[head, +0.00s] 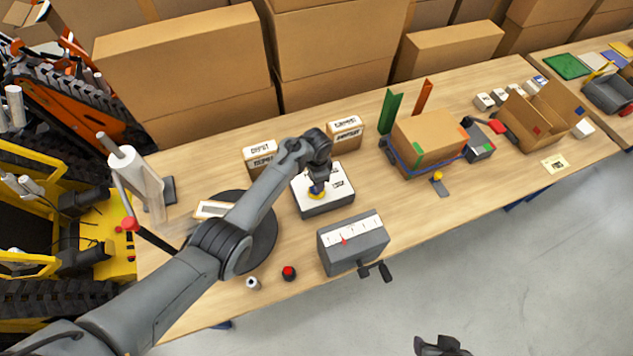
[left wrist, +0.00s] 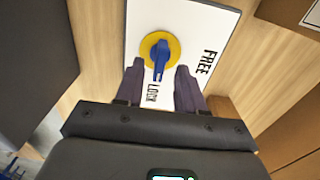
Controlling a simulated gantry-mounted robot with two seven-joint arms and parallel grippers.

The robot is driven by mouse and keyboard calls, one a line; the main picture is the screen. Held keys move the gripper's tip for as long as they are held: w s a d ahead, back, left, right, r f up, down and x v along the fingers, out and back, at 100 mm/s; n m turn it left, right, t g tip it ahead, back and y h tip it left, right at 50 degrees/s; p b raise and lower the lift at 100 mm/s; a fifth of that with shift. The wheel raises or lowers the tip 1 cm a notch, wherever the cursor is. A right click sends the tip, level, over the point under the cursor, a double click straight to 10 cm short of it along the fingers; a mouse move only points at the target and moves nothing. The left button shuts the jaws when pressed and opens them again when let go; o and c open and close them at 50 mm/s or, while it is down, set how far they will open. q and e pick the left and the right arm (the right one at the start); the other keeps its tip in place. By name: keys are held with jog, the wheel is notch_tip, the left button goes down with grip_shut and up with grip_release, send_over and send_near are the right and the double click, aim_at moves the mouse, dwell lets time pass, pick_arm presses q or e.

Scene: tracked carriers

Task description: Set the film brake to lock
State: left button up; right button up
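The film brake (head: 325,205) is a grey box with a white top on the bench. In the left wrist view its white plate (left wrist: 190,18) carries a yellow disc (left wrist: 174,40) with a blue lever (left wrist: 160,55). The words FREE and LOCK are printed on the plate. The lever's narrow end points toward LOCK. My left gripper (left wrist: 160,80) is open, with its fingers apart on either side of the lever's narrow end; I cannot tell whether they touch it. It also shows over the brake in the head view (head: 317,183). A dark part of my right gripper (head: 440,346) shows at the bottom edge, its fingers unclear.
A grey box with a scale and crank (head: 352,243) stands in front of the brake. Two labelled cartons (head: 345,138) (head: 260,160) stand behind it. A dark turntable (head: 262,240), a white film roll (head: 138,178) and a red button (head: 289,272) are nearby. A carton on a carrier (head: 430,140) is to the right.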

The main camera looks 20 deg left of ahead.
pick_arm(q)
notch_tip(320, 180, up, 9)
jog(key=p, duration=0.1)
dwell(0.3)
jog(key=shift+f, duration=0.1)
